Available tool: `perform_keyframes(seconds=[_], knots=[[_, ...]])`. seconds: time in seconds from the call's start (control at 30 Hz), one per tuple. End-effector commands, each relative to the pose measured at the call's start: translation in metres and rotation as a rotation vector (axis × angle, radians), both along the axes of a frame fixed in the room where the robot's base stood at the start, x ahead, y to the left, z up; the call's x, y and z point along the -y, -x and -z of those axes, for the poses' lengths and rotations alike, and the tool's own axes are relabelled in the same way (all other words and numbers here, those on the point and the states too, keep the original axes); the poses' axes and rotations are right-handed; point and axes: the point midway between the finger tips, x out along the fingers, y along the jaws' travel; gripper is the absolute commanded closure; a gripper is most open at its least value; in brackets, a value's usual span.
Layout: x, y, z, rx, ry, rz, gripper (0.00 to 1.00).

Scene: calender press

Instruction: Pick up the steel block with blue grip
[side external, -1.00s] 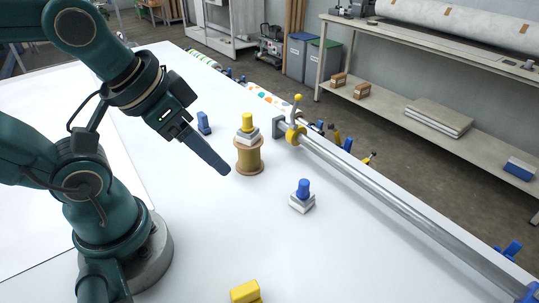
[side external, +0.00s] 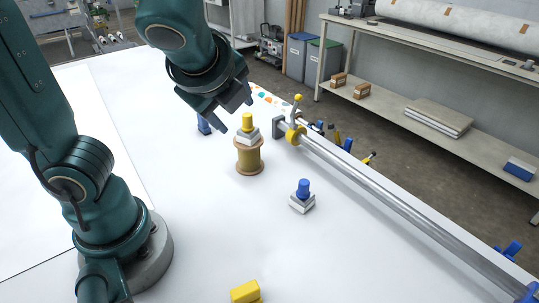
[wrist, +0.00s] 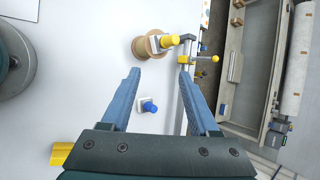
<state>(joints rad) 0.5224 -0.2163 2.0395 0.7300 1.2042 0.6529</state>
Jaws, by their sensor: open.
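The steel block with blue grip (side external: 302,197) stands upright on the white table, right of the spool. In the wrist view its blue grip (wrist: 150,107) shows between and beyond my fingers, nearer the left one. My gripper (wrist: 160,78) is open and empty. In the side view my gripper (side external: 232,108) is raised above the table, up and left of the block, near the spool. A second steel block with a yellow grip (side external: 247,124) sits on top of the wooden spool (side external: 249,158).
A steel rail with a yellow clamp (side external: 296,134) runs along the table's right edge, close to the block. A yellow object (side external: 245,291) lies at the front. A small blue object (side external: 204,124) stands behind the spool. The table around the block is clear.

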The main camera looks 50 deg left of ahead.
Motion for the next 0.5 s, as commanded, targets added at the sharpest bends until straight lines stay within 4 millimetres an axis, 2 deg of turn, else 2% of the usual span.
perform_keyframes(seconds=[0.03, 0.2, 0.5], knots=[[0.007, -0.012, 0.0, -0.031, -0.117, 0.129, 0.39], [0.031, -0.045, -0.007, -0.083, -0.456, 0.464, 0.39], [0.091, -0.081, -0.016, -0.111, -0.932, 0.868, 0.39]])
